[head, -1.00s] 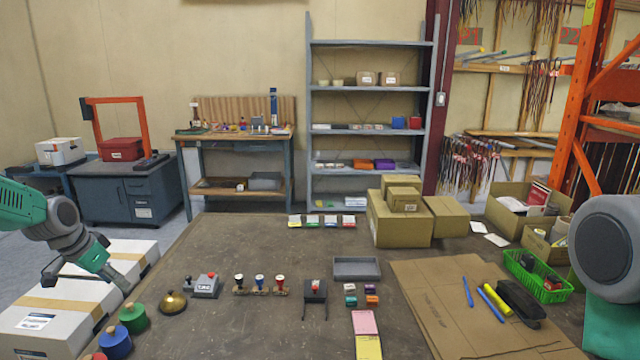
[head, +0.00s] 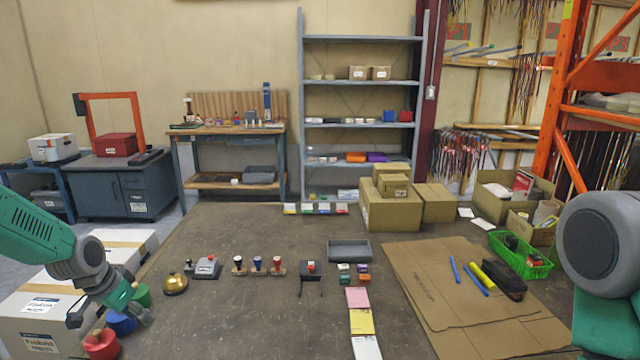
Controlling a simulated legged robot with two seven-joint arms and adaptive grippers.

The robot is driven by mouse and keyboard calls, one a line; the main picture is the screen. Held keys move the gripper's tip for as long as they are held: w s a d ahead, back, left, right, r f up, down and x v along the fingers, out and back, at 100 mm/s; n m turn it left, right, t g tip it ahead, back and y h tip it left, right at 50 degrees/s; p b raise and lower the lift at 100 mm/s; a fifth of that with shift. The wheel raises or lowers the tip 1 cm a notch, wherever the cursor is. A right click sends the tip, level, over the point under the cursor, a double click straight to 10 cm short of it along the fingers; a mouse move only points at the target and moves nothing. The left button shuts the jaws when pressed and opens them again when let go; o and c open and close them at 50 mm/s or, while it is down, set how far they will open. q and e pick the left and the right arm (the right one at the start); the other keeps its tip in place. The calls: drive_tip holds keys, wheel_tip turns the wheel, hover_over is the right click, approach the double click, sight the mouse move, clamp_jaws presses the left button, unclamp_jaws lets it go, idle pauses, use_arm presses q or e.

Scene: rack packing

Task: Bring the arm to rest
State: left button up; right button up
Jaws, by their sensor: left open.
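My left arm comes in from the left edge. Its gripper (head: 108,318) is open, with nothing seen between its fingers, and hangs over the knobs at the table's left front. In the picture it overlaps a blue knob (head: 122,325); I cannot tell whether it touches it. A red knob (head: 101,345) shows just below it and a green knob (head: 142,295) just behind it. On the right, only a large grey joint and green link of my right arm show; its gripper is out of view.
The table (head: 225,320) holds a brass bell (head: 175,284), several stamps (head: 258,265), a grey tray (head: 349,251) and a flat cardboard sheet (head: 425,290). A green basket (head: 520,262) and cardboard boxes (head: 392,212) stand right and back. A white carton (head: 35,325) lies left. The table's middle front is mostly clear.

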use_arm(q)
drive_tip(key=s+d+f+n+g+b, duration=0.15)
drive_tip(key=s+d+f+b, duration=0.25)
drive_tip(key=s+d+f, duration=1.1)
drive_tip(key=s+d+f+g+b, duration=0.1)
drive_tip(key=s+f+b, duration=0.1)
drive_tip(key=s, duration=0.9)
drive_tip(key=s+d+f+n+y+b, duration=0.1)
drive_tip(key=s+f, duration=0.4)
drive_tip(key=s, duration=0.6)
drive_tip(key=shift+d+g+y+b, duration=0.3)
drive_tip(key=shift+d+g+b, duration=0.1)
drive_tip(key=shift+b, duration=0.1)
drive_tip(key=shift+s, duration=0.1)
